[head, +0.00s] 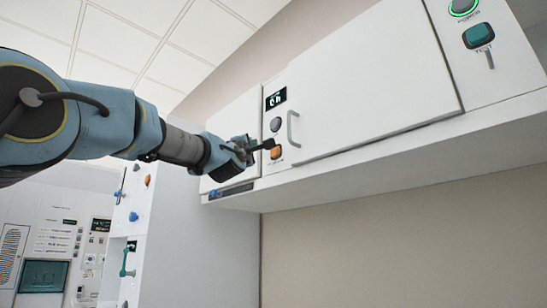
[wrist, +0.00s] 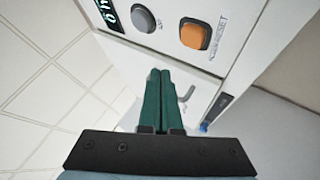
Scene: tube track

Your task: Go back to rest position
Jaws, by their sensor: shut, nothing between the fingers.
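My gripper (head: 270,144) is raised at the end of my outstretched arm, close to the front of a white wall cabinet (head: 370,85). In the wrist view its two green fingers (wrist: 160,74) lie side by side, shut, with nothing held. The orange button (head: 276,153) is beside the fingertips in the head view, and the round grey button (head: 275,124) is just above them. The wrist view shows the orange button (wrist: 194,36) and the grey button (wrist: 143,18) past the fingertips. I cannot tell whether the fingers touch the panel.
A small display (head: 276,98) sits above the buttons. A door handle (head: 292,128) stands out just right of my gripper. A green-lit button (head: 462,6) and a teal switch (head: 479,36) are at upper right. A tall white unit (head: 190,240) stands below my arm.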

